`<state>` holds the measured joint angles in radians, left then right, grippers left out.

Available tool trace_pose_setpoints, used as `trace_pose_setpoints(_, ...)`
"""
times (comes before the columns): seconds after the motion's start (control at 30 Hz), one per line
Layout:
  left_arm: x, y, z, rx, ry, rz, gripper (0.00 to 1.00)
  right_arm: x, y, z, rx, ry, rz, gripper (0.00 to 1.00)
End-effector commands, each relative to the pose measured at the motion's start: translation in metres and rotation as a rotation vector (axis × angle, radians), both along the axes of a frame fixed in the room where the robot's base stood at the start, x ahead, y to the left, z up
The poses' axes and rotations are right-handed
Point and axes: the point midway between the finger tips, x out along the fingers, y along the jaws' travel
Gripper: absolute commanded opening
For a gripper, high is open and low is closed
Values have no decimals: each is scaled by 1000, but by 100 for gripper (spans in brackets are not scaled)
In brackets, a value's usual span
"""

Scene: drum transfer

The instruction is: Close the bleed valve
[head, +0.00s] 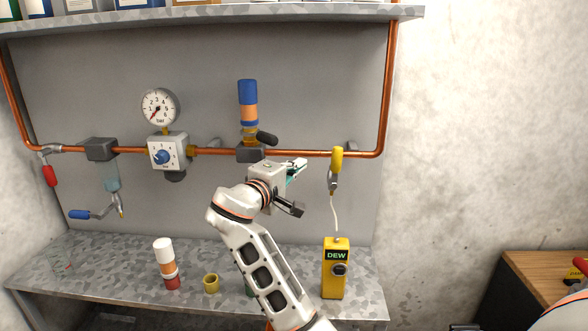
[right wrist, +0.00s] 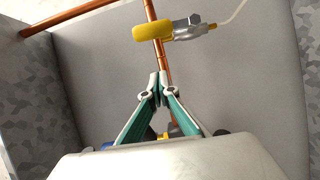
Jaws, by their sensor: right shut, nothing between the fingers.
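My right gripper (head: 299,164) is shut and empty, just left of the yellow valve handle (head: 337,159) on the copper pipe. In the right wrist view its fingertips (right wrist: 158,88) meet in front of the copper pipe, apart from the yellow handle (right wrist: 154,33). That handle lies across the pipe, with a metal fitting and pale hose. Other valve levers are a blue one (head: 79,214) under the filter at the left and a red one (head: 50,176) hanging at the far left. I cannot tell which is the bleed valve. My left gripper is not in view.
A pressure gauge (head: 160,107), a regulator with a blue knob (head: 162,157) and a blue-topped canister (head: 248,101) sit along the pipe. A yellow DEW meter (head: 336,270), a white-capped bottle (head: 165,262) and a yellow cup (head: 211,283) stand on the bench.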

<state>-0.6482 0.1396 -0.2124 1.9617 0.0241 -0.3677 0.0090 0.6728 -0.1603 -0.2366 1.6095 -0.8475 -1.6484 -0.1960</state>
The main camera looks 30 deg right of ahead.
Motion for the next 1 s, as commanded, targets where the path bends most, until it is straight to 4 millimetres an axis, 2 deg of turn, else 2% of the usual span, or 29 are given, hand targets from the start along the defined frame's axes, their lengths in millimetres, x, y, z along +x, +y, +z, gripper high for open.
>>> trace_pose_setpoints(0.1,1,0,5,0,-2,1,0,13,-23,1,-3,-1,-4,0)
trace_pose_setpoints(0.27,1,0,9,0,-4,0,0,30,-47,0,-1,0,-2,0)
trace_pose_setpoints(0.4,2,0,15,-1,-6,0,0,14,-61,-2,0,0,0,0)
trace_pose_setpoints(0.6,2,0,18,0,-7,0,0,3,-72,-4,1,1,1,0)
trace_pose_setpoints(1.0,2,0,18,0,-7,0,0,2,-73,-4,2,0,1,0)
